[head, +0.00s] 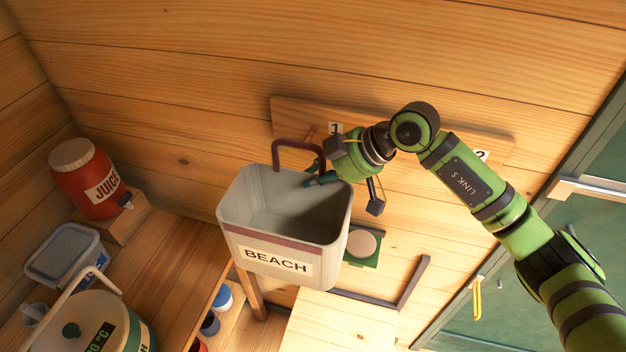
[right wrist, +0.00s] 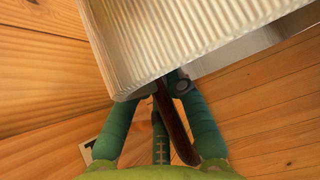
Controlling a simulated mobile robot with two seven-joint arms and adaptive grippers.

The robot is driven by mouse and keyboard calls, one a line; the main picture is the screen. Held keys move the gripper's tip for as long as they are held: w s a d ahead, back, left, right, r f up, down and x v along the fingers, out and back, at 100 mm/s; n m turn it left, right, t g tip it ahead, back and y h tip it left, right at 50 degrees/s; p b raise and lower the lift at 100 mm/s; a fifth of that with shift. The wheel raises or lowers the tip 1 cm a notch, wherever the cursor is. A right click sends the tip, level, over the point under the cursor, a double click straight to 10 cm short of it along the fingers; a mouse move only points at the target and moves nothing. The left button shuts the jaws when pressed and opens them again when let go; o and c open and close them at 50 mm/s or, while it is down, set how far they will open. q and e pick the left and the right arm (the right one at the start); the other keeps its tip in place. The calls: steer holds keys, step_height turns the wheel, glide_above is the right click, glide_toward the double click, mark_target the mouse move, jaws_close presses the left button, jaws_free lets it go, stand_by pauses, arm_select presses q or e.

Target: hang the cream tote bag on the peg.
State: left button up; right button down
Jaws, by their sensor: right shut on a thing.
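The cream tote bag (head: 285,240) has a dark red band, a BEACH label and a dark red handle (head: 297,143). It hangs open-topped in mid-air in front of the wall. My right gripper (head: 318,181) is shut on the handle at the bag's rim. In the right wrist view, the fingers (right wrist: 168,90) close around the dark red strap (right wrist: 176,125), with the pale ribbed bag (right wrist: 180,40) beyond. A wooden peg (head: 311,134) appears to stick out of the wall board (head: 290,112) by label 1, just above the handle. The handle looks apart from it. My left gripper is not in view.
Label 2 (head: 481,155) is further right on the board, partly behind my right arm. A green door (head: 540,260) is at the right.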

steer(key=w+d+f, duration=0.1)
steer(key=w+d, duration=0.1)
steer(key=w, duration=0.4)
stand_by(0.6)
steer(key=shift+f, duration=0.2)
steer(key=shift+d+f, duration=0.1)
steer(key=shift+f, duration=0.15)
stand_by(0.3)
steer(key=c, duration=1.2)
jaws_free()
steer(key=shift+o, duration=0.2)
steer(key=shift+d, duration=0.1)
